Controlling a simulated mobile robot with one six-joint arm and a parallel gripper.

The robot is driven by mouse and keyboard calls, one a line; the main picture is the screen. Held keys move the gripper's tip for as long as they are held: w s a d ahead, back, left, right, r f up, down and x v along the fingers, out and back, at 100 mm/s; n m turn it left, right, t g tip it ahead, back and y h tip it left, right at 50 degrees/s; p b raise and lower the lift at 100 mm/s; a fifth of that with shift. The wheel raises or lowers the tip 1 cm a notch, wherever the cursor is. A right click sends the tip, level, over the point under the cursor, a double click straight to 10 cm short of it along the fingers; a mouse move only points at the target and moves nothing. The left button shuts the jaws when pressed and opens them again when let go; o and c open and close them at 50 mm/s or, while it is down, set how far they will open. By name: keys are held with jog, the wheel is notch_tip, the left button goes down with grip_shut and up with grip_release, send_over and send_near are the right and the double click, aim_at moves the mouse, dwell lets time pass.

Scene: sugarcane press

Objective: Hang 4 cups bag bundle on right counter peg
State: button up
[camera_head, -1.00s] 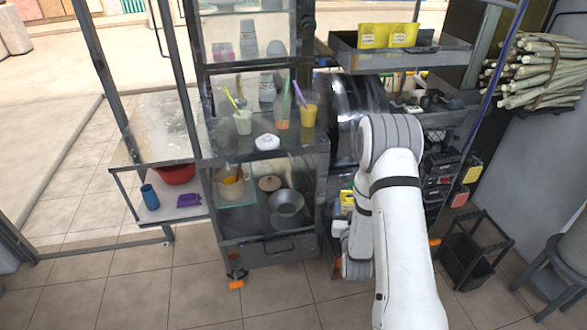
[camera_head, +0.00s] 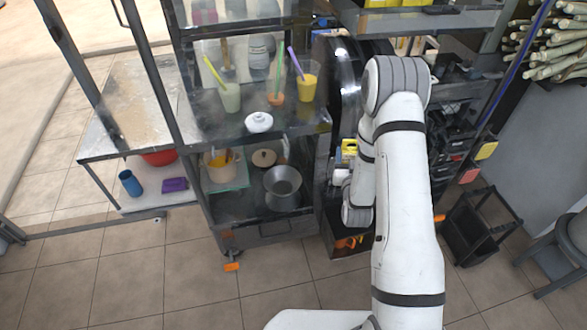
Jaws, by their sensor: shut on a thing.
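My arm rises on the right side of the head view, bends at the top and comes down in front of the cart. Its wrist joints show, but my gripper is not visible, nor is anything it holds. I cannot make out a bag bundle of cups or a counter peg. Three separate drinks with straws stand on the glass-cased shelf: a pale green cup (camera_head: 230,97), an orange cup (camera_head: 277,98) and a yellow cup (camera_head: 307,88). A small white lidded bowl (camera_head: 259,122) sits in front of them.
A metal pot (camera_head: 283,187) stands on the lower shelf. A side table (camera_head: 127,125) at left has a blue cup (camera_head: 130,184) and a purple item (camera_head: 174,185) below. A black rack (camera_head: 478,233) and grey stool (camera_head: 555,262) stand right. Tiled floor in front is clear.

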jog(key=shift+w+a+f+b, duration=0.2)
jog(key=shift+a+b, duration=0.05)
jog(key=shift+b, duration=0.15)
jog(key=w+a+f+y+b, duration=0.1)
jog(key=w+a+y+b, duration=0.15)
jog(key=a+b, duration=1.15)
jog(key=s+a+n+y+b, duration=0.1)
jog(key=s+a+y+b, duration=0.4)
jog(key=b, duration=1.6)
jog(key=w+f+h+p, duration=0.2)
jog(key=w, duration=0.5)
jog(key=shift+w+a+g+p, duration=0.3)
jog(key=shift+w+a+p, duration=0.05)
jog(key=shift+w+a, duration=0.1)
jog(key=shift+f+h, duration=0.1)
jog(key=shift+h, duration=0.15)
